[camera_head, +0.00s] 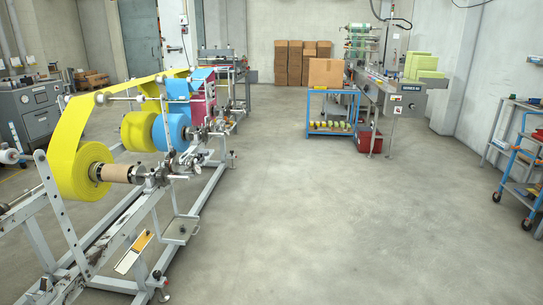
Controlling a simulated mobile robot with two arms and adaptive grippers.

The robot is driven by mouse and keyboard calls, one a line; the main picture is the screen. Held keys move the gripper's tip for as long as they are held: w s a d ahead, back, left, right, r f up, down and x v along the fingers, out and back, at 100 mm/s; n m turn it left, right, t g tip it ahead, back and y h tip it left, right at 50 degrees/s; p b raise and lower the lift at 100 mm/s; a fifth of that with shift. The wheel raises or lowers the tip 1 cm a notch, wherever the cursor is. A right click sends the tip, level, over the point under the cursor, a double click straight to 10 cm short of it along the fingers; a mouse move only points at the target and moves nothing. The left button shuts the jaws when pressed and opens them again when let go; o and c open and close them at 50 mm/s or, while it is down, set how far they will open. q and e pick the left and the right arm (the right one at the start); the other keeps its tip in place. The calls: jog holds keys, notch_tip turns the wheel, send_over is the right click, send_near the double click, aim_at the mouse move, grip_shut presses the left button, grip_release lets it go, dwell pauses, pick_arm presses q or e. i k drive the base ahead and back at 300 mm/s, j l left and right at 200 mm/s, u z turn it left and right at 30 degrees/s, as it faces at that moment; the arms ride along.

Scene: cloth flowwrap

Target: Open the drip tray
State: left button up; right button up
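A small grey tray-like part (180,230) sits low on the near right side of the long roll machine, under the roll spindles. It may be the drip tray, but I cannot tell for sure, nor whether it is open or closed. The machine's grey frame (137,217) carries a large yellow roll (72,170), with a smaller yellow roll (137,131) and a blue roll (178,131) behind it. Neither of my grippers is in view.
Open concrete floor (320,220) fills the middle and right. A blue cart (332,93) with a cardboard box (326,72) and a steel machine (392,98) stand farther back. A red bin (369,140) is beside them. A blue wheeled cart (524,165) stands at the right edge.

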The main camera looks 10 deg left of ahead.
aim_at(179, 229)
jog(key=i+u, duration=0.35)
jog(key=i+l+u, duration=0.1)
jog(key=i+u, duration=0.25)
jog(key=i, duration=0.2)
jog(key=i+l+u, duration=0.35)
jog(key=i+u, duration=0.1)
jog(key=u, duration=0.3)
jog(key=i+u, duration=0.15)
jog(key=u, duration=0.25)
